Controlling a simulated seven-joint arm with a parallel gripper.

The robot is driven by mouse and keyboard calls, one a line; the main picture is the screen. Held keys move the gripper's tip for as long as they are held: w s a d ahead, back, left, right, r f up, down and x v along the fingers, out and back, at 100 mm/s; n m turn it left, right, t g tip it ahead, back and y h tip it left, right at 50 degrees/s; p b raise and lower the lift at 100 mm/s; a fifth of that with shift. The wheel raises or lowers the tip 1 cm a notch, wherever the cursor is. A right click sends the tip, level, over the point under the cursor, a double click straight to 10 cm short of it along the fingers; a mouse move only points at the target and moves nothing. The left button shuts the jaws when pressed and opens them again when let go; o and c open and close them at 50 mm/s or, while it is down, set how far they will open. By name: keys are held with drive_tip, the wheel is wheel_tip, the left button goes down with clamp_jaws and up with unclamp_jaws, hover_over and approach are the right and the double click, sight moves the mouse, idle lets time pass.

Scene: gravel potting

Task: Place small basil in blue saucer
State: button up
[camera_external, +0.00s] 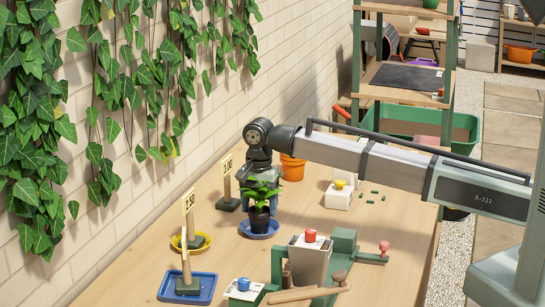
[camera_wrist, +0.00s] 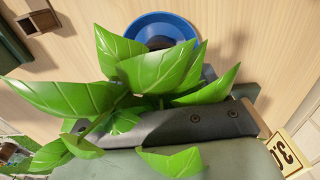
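The small basil (camera_external: 262,191), a leafy green plant in a small dark pot (camera_external: 259,219), is upright at the blue saucer (camera_external: 244,233) in the external view. The pot's bottom lies within the saucer's outline; I cannot tell whether it rests there or hangs just above. Whether the fingers grip the pot is hidden.
A yellow saucer (camera_external: 177,243) and a blue rectangular tray (camera_external: 165,292) with price signs stand at left front. An orange pot (camera_external: 292,168) stands behind my gripper. A grey square container (camera_external: 309,262) and green clamp-like fixture (camera_external: 342,243) stand at front right.

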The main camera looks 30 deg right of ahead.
drive_tip(key=o, duration=0.3)
drive_tip(key=shift+o, duration=0.2)
drive_tip(key=shift+r, duration=0.15)
wheel_tip(320, 180, up, 12)
drive_tip(key=shift+r, duration=0.1)
idle(0.3)
